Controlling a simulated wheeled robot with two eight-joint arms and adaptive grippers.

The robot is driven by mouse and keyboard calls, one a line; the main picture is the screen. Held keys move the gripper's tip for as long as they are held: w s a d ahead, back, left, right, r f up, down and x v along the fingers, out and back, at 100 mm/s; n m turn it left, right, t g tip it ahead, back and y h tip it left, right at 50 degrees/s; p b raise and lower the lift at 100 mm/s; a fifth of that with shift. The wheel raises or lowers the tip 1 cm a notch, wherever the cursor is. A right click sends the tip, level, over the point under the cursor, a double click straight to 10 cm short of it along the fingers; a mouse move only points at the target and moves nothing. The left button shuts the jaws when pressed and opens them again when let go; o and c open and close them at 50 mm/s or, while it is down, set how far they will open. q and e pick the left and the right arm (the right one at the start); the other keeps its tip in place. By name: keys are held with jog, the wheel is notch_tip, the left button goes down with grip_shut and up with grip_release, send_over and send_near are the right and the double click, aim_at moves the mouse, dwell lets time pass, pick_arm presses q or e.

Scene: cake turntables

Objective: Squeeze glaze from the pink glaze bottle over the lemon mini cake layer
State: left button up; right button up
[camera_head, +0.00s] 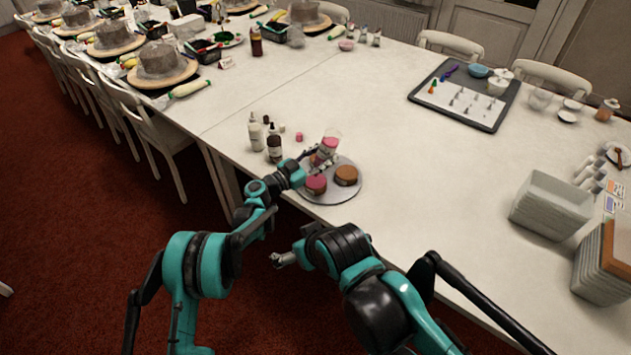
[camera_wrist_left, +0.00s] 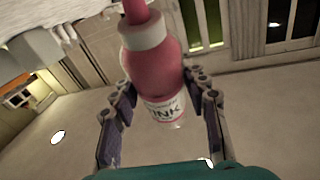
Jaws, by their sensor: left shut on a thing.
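The pink glaze bottle (camera_head: 329,146) is held upside down above the plate (camera_head: 335,198), its clear base upward. My left gripper (camera_head: 322,160) is shut on its body. In the left wrist view the bottle (camera_wrist_left: 158,65) sits between both fingers, with part of its label showing and its nozzle toward the picture's top. On the plate are a mini cake with a pink top (camera_head: 316,183) and a brown mini cake (camera_head: 346,175). I cannot tell which is lemon; the gripper hides part of the plate. My right gripper (camera_head: 283,260) hangs low, off the table; its jaws are unclear.
A white bottle (camera_head: 255,133) and a dark bottle (camera_head: 274,145) stand left of the plate, with small caps nearby. A tray of piping tips (camera_head: 465,98) lies farther back. White bins (camera_head: 550,205) stand at the right. The table between plate and bins is clear.

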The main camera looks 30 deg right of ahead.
aim_at(325, 137)
pick_arm(q)
notch_tip(325, 137, up, 7)
jog(key=p, duration=0.3)
